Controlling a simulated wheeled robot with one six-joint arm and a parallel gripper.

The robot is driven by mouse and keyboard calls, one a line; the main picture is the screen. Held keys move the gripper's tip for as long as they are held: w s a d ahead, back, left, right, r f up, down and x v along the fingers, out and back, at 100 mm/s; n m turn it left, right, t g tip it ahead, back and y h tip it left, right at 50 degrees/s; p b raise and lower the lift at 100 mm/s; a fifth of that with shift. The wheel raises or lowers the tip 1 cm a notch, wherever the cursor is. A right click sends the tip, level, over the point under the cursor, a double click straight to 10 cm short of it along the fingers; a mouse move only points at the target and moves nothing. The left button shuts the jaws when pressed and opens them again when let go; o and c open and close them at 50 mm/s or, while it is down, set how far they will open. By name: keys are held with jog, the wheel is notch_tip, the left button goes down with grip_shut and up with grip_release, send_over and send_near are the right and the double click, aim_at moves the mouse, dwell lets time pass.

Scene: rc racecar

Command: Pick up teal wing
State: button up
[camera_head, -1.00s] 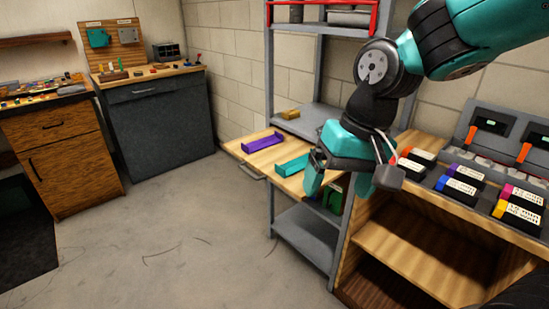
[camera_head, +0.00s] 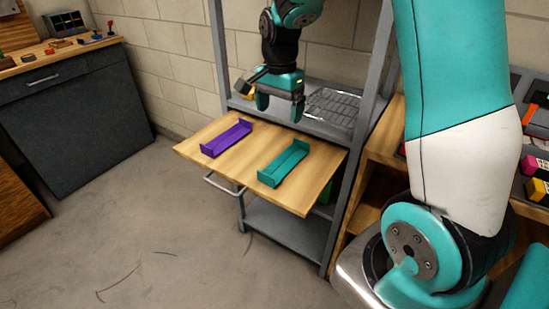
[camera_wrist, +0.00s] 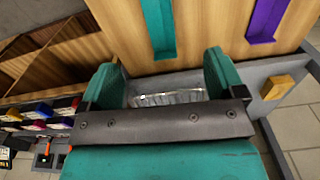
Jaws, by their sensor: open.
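The teal wing (camera_head: 284,163) lies flat on the right part of a pulled-out wooden board (camera_head: 228,171). It is a long shallow piece with raised end plates. In the wrist view the teal wing (camera_wrist: 159,25) shows at the top, beyond my fingers, with its far end cut off. A purple wing (camera_head: 226,138) lies to its left on the same board. My gripper (camera_head: 280,106) is above the shelf behind the board, pointing down. Its two teal fingers (camera_wrist: 163,82) are wide apart with nothing between them. The teal wing is apart from them.
A wire rack (camera_head: 332,106) lies on the metal shelf behind the board. A yellow block (camera_wrist: 277,87) sits on that shelf at its other end. Grey shelf posts (camera_head: 362,150) stand beside the board. The board around both wings is clear.

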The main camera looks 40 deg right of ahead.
send_over(282, 165)
jog(key=f, duration=1)
jog(key=shift+w+a+f, duration=0.1)
jog(key=shift+a+f, duration=0.15)
jog(key=shift+d+f+p, duration=0.15)
jog(key=shift+f+p, duration=0.05)
jog(key=shift+f, duration=1.35)
jog(key=shift+d+f+p, duration=0.15)
jog(key=shift+f, duration=1.4)
jog(key=shift+c, duration=0.4)
jog(key=c, duration=0.9)
